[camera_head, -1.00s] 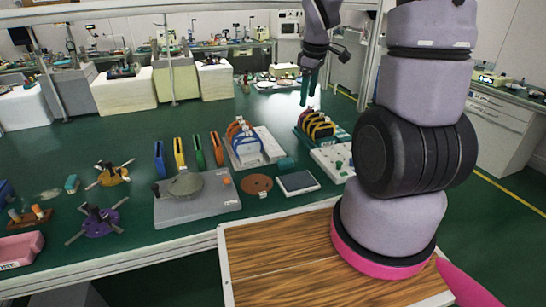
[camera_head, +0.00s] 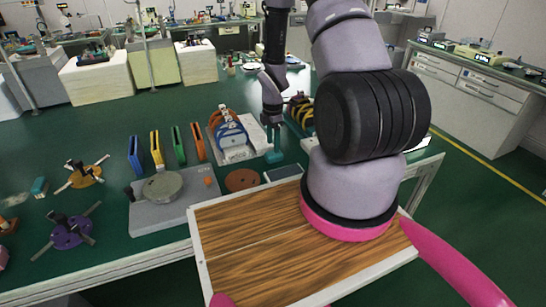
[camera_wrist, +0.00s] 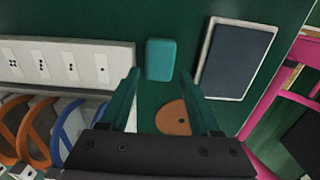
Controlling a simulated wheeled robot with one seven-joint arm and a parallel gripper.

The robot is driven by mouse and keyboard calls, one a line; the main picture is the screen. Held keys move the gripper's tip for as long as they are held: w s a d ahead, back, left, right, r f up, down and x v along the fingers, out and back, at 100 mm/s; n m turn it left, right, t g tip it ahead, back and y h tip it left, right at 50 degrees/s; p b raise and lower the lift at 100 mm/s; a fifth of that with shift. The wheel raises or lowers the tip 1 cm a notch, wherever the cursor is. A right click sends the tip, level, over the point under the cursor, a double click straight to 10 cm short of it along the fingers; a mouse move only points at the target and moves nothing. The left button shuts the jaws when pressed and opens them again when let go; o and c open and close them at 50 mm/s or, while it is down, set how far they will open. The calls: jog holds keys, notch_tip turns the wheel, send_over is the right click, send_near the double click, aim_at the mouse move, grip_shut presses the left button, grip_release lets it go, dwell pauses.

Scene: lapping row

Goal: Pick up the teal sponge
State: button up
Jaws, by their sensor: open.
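The teal sponge (camera_head: 274,157) lies on the green bench top, between the rack of blue and orange rings and the dark flat plate. In the wrist view the sponge (camera_wrist: 160,60) shows whole, just beyond the fingertips and centred between them. My gripper (camera_head: 272,130) is open and empty above the sponge, pointing down. In the wrist view its two teal fingers (camera_wrist: 158,88) are spread apart, and neither visibly touches the sponge.
A dark plate with a pale frame (camera_wrist: 235,58) lies right of the sponge. A brown disc (camera_wrist: 172,118) lies close by. A white strip with dots (camera_wrist: 68,62) and the ring rack (camera_head: 229,130) are to the left. A grey lapping machine (camera_head: 172,200) stands further left.

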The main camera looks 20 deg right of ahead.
aim_at(274, 157)
jog(key=f, duration=0.5)
jog(key=shift+d+f, duration=0.2)
jog(key=shift+f, duration=0.2)
jog(key=c, duration=1)
